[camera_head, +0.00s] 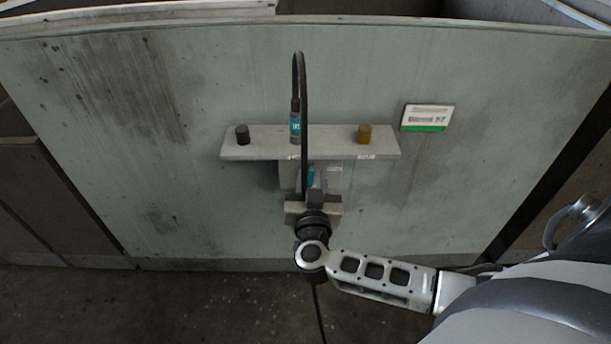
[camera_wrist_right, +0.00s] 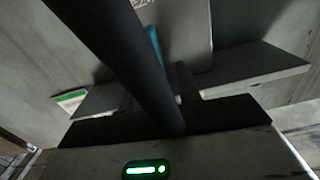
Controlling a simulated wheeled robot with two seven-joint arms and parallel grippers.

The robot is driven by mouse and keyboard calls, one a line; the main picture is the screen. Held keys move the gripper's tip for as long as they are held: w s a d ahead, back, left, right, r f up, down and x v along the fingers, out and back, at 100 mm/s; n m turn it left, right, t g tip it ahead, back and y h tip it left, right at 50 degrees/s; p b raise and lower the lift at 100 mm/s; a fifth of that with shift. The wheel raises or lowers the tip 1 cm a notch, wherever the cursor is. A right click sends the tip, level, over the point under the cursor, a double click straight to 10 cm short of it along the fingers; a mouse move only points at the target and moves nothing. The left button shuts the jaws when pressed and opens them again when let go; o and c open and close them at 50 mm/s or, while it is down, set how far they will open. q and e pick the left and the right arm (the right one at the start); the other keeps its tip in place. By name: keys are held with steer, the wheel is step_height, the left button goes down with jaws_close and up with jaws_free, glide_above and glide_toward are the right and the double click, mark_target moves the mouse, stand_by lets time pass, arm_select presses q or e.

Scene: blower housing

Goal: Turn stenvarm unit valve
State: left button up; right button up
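A light grey shelf (camera_head: 335,149) sticks out of the housing panel, with a black knob (camera_head: 242,135) at its left and a brass-coloured knob (camera_head: 364,134) at its right. A teal-labelled connector (camera_head: 295,127) with a black cable (camera_head: 303,85) stands between them. I cannot tell which part is the valve. My right gripper (camera_head: 313,192) is below the shelf's middle, in front of a small block with a teal part (camera_head: 311,176). Its fingers are mostly hidden, so its opening is unclear. The right wrist view shows a teal part (camera_wrist_right: 155,45) beyond it. My left gripper is out of view.
The grey-green housing panel (camera_head: 170,190) fills the background. A white and green label (camera_head: 427,118) is on it, right of the shelf. The black cable loops down in front of the shelf to my right gripper and crosses the right wrist view (camera_wrist_right: 125,60).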

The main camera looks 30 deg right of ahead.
steer(key=shift+w+d, duration=0.3)
steer(key=shift+w, duration=0.15)
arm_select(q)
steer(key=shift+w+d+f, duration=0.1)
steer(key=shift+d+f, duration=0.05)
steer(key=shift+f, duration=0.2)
arm_select(e)
steer(key=shift+r, duration=0.1)
